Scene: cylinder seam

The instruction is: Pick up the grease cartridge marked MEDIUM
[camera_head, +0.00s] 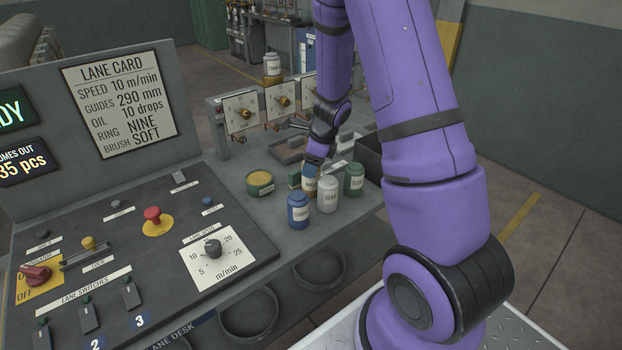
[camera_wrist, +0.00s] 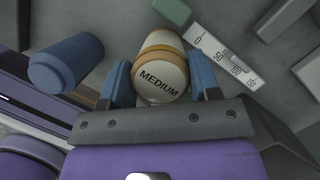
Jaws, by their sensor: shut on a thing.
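The grease cartridge marked MEDIUM (camera_wrist: 161,79) is a cream cylinder with an orange-tan band, its label facing the wrist camera. My gripper (camera_wrist: 161,82) has its two blue fingers on either side of the cartridge and is shut on it. In the head view my gripper (camera_head: 312,178) is at the bench among several containers, and the cartridge (camera_head: 310,188) is partly hidden behind the fingers and a white jar. I cannot tell whether the cartridge is touching the bench or lifted.
A blue jar (camera_head: 298,211), a white jar (camera_head: 327,195) and a green jar (camera_head: 354,179) stand close by. A green tin with a yellow top (camera_head: 259,184) is to the left. A blue cylinder (camera_wrist: 66,63) and a ruler-like scale (camera_wrist: 225,57) lie near my fingers.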

